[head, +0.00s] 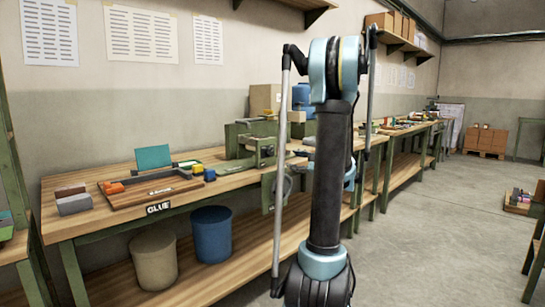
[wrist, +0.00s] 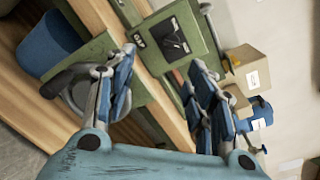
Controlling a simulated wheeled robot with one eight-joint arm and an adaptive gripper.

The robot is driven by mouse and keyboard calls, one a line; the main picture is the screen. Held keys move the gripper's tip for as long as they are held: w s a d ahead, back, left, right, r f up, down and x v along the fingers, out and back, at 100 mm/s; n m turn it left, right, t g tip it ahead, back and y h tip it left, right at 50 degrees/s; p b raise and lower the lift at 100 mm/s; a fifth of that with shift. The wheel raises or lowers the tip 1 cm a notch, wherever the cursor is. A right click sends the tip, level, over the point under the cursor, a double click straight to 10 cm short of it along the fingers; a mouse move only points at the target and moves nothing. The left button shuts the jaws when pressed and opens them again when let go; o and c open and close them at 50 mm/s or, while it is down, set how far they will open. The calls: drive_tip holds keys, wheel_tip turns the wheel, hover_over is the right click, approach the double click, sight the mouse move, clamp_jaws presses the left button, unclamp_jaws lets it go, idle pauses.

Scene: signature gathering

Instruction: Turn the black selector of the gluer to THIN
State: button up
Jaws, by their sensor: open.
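The gluer (head: 248,140) is a green machine on the wooden bench in the head view, partly hidden by my arm. In the wrist view its green panel (wrist: 203,34) is tilted and carries a black plate (wrist: 172,38) at the upper middle. A dark form on this plate may be the black selector; its setting and any THIN mark are too small to read. My gripper (wrist: 162,62) is open and empty, with blue pads on both fingers. The plate appears beyond the fingertips, between and above them, apparently untouched. In the head view I cannot make out the fingertips.
A grey handwheel (wrist: 77,90) is behind the left finger in the wrist view. Cardboard boxes (wrist: 248,68) are at the right. Bins (head: 212,234) stand beneath. Floor at right is mostly clear.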

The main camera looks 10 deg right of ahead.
drive_tip(key=d, duration=0.2)
approach(269, 151)
drive_tip(key=shift+m+t, duration=0.4)
drive_tip(key=x, duration=0.5)
drive_tip(key=f+x, duration=0.1)
drive_tip(key=x, duration=0.1)
drive_tip(key=shift+w, duration=0.35)
drive_tip(key=c, duration=1.1)
